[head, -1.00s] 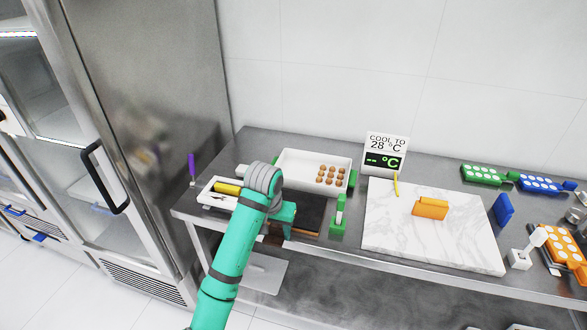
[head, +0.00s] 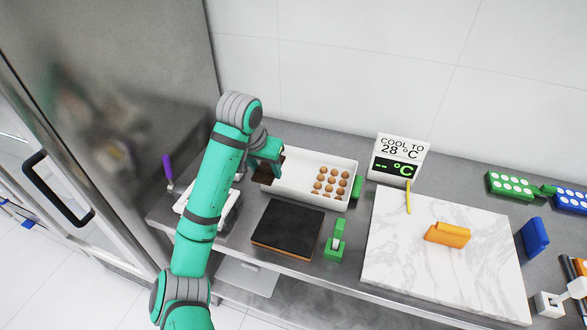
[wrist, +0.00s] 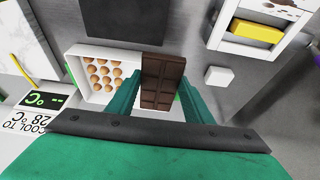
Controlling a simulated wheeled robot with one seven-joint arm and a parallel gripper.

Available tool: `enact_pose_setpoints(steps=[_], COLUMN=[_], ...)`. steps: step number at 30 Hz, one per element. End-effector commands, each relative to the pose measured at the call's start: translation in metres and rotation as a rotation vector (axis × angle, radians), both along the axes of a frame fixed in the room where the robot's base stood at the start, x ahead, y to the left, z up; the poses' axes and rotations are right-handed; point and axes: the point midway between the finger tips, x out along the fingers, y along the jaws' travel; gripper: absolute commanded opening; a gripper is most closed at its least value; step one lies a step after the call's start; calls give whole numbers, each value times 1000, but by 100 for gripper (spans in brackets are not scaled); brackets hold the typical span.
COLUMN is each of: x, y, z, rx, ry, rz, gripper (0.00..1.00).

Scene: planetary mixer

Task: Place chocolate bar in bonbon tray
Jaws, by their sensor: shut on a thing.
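My gripper (wrist: 158,98) is shut on a dark brown chocolate bar (wrist: 162,80), held between its two green fingers in the wrist view. In the head view the chocolate bar (head: 270,165) hangs below my gripper (head: 266,160), over the left end of the white bonbon tray (head: 310,199). The tray holds several round brown bonbons (head: 331,181) in rows on its right side, and its left part looks empty. The tray also shows in the wrist view (wrist: 84,50), partly hidden behind the bar and fingers. I cannot tell the bar's exact height above the tray.
A black-topped board (head: 288,228) lies in front of the tray, with a green tool (head: 336,242) beside it. A marble slab (head: 440,275) with an orange scraper (head: 448,234) is on the right. A temperature sign (head: 398,158) stands behind. A purple-handled tool (head: 168,168) is at the left.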

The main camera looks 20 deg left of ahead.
Motion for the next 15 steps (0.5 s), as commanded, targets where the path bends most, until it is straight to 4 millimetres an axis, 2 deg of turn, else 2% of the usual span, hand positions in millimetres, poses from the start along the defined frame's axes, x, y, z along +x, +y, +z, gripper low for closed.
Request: enact_pose_setpoints(steps=[11,15], x=[44,68], y=[-8,-11], z=[-21,-32], rx=[-2,0], ry=[3,4], rz=[1,3], gripper=[19,19])
